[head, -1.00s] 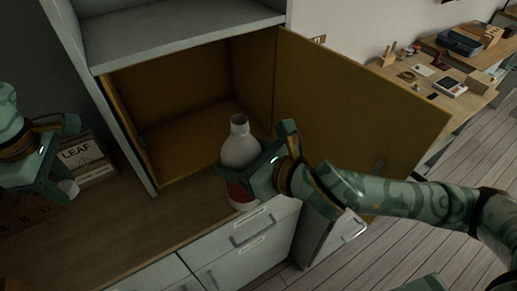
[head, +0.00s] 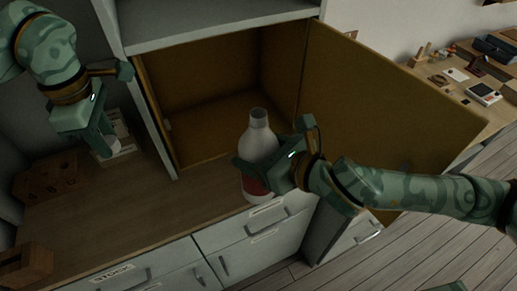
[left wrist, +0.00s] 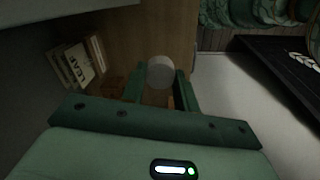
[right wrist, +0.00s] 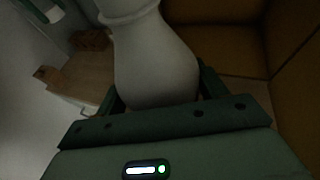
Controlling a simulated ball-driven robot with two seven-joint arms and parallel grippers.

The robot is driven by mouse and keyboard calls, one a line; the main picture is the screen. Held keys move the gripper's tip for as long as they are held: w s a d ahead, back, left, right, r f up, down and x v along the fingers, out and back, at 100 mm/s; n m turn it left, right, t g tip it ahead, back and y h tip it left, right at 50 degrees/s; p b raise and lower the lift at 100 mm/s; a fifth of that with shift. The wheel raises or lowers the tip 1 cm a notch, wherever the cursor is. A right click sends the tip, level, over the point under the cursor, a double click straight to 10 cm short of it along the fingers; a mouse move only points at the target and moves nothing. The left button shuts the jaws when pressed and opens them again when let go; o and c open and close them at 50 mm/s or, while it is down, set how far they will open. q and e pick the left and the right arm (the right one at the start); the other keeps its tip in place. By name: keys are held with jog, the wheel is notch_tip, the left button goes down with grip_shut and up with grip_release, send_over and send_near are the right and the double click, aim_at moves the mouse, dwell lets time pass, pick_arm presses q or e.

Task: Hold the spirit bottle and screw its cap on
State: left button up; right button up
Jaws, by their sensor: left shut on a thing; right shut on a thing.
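The spirit bottle (head: 258,140) is white with a red band low down. It stands upright on the wooden counter in front of the open cabinet, and its open neck is bare. My right gripper (head: 262,163) is shut around its body; the bottle fills the middle of the right wrist view (right wrist: 155,65). My left gripper (head: 101,138) points down over the counter, well to the left of the bottle. It is shut on the white cap (left wrist: 160,73), which also shows at its fingertips in the head view (head: 108,147).
An empty ochre cabinet (head: 215,120) stands open behind the bottle, its door (head: 385,110) swung out right. Boxes, one marked LEAF (left wrist: 75,65), stand behind my left gripper. A wooden block (head: 25,268) sits at the front left. The counter between the grippers is clear.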

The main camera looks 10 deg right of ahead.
pick_arm(q)
jog(key=d+r+n, duration=0.1)
jog(key=d+r, duration=0.9)
jog(key=d, duration=0.4)
notch_tip(320, 180, up, 3)
jog(key=m, duration=0.3)
send_over(259, 113)
jog(key=shift+f, duration=0.2)
jog(key=shift+f, duration=2.05)
jog(key=shift+f, duration=0.1)
jog(key=shift+f, duration=0.75)
jog(key=shift+f, duration=0.5)
